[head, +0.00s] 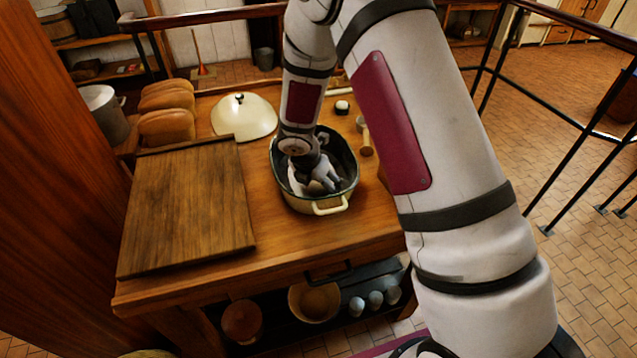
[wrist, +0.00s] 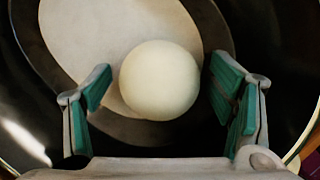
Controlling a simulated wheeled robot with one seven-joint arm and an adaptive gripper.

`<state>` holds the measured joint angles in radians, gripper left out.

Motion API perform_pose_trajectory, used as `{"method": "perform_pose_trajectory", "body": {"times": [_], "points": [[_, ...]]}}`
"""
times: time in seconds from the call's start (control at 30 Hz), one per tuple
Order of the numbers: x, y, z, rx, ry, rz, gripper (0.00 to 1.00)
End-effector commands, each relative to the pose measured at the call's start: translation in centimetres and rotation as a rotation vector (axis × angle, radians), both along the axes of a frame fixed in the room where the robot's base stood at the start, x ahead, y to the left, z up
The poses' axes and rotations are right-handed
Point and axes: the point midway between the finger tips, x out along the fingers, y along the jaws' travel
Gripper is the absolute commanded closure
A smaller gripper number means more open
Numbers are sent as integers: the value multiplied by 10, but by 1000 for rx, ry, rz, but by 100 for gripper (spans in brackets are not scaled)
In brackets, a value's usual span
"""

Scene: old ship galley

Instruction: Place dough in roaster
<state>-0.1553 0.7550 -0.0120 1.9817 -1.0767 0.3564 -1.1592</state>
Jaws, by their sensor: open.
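The roaster (head: 298,202) is a cream oval pan with a dark inside, standing open on the wooden table. My gripper (head: 318,182) reaches down into it in the head view. The dough (wrist: 160,80) is a smooth pale ball inside the roaster, over a pale oval sheet or patch (wrist: 75,25). In the wrist view my gripper (wrist: 163,90) is open, with one green-padded finger on each side of the dough. There is a small gap at the left finger; the right finger is very close, and contact cannot be told. In the head view my gripper hides the dough.
The cream domed lid (head: 243,118) lies behind the roaster. A cutting board (head: 187,205) lies to the left, with bread loaves (head: 166,112) and a metal pot (head: 103,110) behind it. A wooden-ended utensil (head: 366,140) and a small round item (head: 342,107) lie to the right.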

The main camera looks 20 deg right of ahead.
Motion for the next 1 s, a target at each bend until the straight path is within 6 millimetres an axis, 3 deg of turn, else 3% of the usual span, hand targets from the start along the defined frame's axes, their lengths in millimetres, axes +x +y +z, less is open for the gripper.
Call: {"method": "perform_pose_trajectory", "body": {"times": [0.17,0.6,1.0], "points": [[-1,3,14,2,-4,0,24],[-24,26,92,2,-5,0,24],[-33,32,118,3,-8,-16,24]]}}
